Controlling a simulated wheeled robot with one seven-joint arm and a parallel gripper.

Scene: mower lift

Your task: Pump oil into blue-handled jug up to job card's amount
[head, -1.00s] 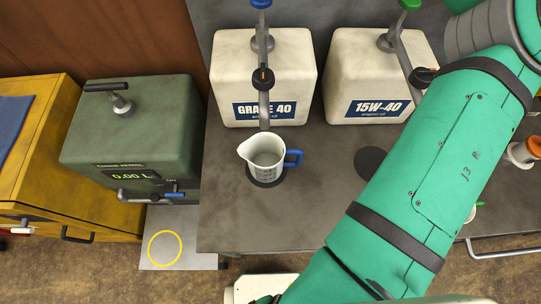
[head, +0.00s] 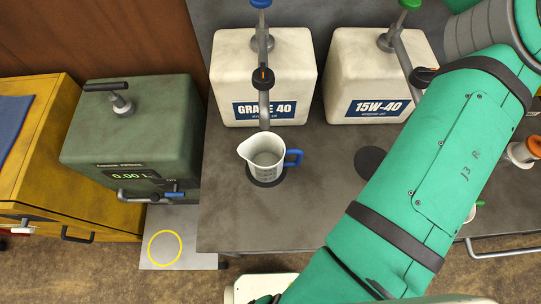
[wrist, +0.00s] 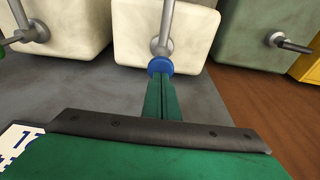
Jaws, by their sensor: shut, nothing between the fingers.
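The blue-handled jug (head: 264,157) stands upright on a dark round pad under the spout of the GRADE 40 drum (head: 290,70). Its mouth faces up and it looks empty. That drum's pump has a blue knob (head: 261,3), also seen in the wrist view (wrist: 160,65). My gripper (wrist: 161,78) shows in the wrist view with its green fingers shut and nothing between them. The fingertips are right at the blue knob; I cannot tell whether they touch it. My gripper is outside the head view. No job card is recognisable.
The 15W-40 drum (head: 375,75), with a green knob (head: 410,4), stands to the right. A green tank (head: 130,135) on the left reads 0.00 L. A yellow cabinet (head: 45,160) is at far left. An orange-and-white object (head: 524,152) sits at the right. The bench front is bare.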

